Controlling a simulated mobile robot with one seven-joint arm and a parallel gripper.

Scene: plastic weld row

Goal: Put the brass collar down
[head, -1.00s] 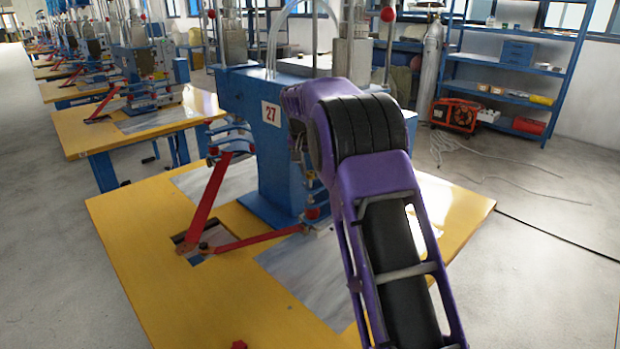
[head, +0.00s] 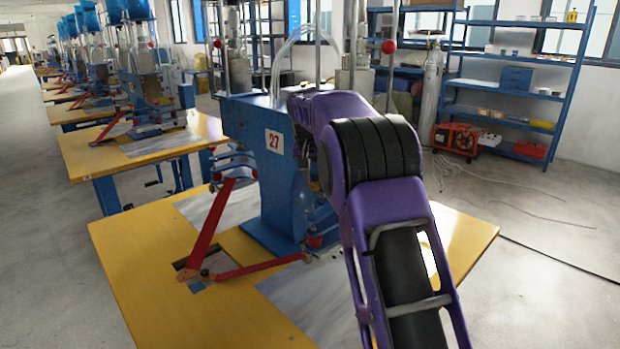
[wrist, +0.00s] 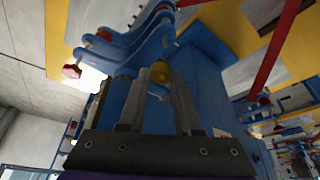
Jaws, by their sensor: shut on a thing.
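The brass collar (wrist: 160,72) is a small yellow-gold piece near the middle of the wrist view. It sits between the fingertips of my gripper (wrist: 152,75), which is shut on it. The fingers partly cover it, and blue machine parts lie close behind. In the head view my purple and black arm reaches towards the blue machine numbered 27; my gripper and the collar are hidden there.
The blue machine (head: 285,165) stands on a yellow table (head: 140,255) with grey metal plates. Red lever arms (head: 215,215) stick out at its left. Blue curved brackets (wrist: 125,45) are close to my fingers. The table's front left is clear.

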